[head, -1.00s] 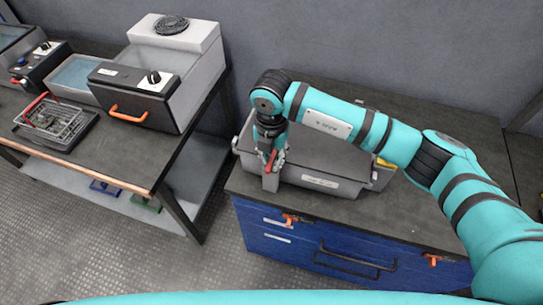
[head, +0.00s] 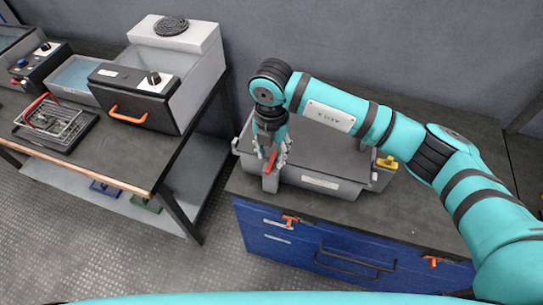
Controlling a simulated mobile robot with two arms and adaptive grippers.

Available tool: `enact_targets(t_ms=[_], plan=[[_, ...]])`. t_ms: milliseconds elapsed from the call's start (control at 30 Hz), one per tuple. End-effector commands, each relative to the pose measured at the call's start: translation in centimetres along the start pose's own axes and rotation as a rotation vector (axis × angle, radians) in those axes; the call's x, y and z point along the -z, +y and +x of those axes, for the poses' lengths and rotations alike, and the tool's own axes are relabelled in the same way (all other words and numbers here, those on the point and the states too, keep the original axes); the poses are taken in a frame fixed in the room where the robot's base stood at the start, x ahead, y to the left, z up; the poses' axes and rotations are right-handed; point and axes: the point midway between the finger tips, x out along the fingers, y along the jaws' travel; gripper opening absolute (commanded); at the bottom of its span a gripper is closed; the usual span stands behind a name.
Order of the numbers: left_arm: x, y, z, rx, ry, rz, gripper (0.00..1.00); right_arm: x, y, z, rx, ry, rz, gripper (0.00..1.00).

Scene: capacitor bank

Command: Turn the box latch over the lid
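A grey box (head: 320,182) with a dark grey lid (head: 325,150) sits on the right bench, the lid lying closed on it. A red latch (head: 271,161) stands at the box's front left corner, above a light grey block (head: 270,182). My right gripper (head: 272,155) points down over this corner. Its fingers look spread to either side of the red latch, and whether they touch it is too small to tell. A yellow part (head: 387,162) shows at the box's right end, partly behind my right arm. My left gripper is not in view.
The bench top (head: 440,205) is clear in front and to the right of the box. Blue drawers (head: 300,245) with orange latches are below. A second bench (head: 120,155) at left carries a wire basket (head: 55,122) and a machine with an orange handle (head: 128,117).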

Motion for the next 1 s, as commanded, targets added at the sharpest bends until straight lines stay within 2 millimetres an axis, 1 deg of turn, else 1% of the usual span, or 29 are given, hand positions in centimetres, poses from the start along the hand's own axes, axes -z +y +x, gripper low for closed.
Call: enact_targets(t_ms=[33, 200, 300, 400, 500, 600, 1000], plan=[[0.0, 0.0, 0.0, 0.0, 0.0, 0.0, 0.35, -0.1, 0.1, -1.3, -0.004, -0.004, -0.002, 0.36], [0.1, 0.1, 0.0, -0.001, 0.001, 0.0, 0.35, -0.1, 0.1, -5.0, -0.004, -0.004, -0.001, 0.36], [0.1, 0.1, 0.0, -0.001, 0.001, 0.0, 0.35, -0.1, 0.0, -6.9, -0.003, -0.004, -0.001, 0.36], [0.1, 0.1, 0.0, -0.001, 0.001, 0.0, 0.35, -0.1, 0.0, -8.2, -0.002, -0.003, 0.001, 0.36], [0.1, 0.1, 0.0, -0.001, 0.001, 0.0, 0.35, -0.1, 0.0, -9.0, -0.002, -0.001, 0.001, 0.36], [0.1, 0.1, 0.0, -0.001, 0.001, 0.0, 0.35, 0.0, 0.0, -9.4, -0.001, -0.001, 0.001, 0.36], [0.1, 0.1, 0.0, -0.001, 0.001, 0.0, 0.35, 0.0, 0.0, -9.4, -0.001, 0.0, 0.001, 0.36]])
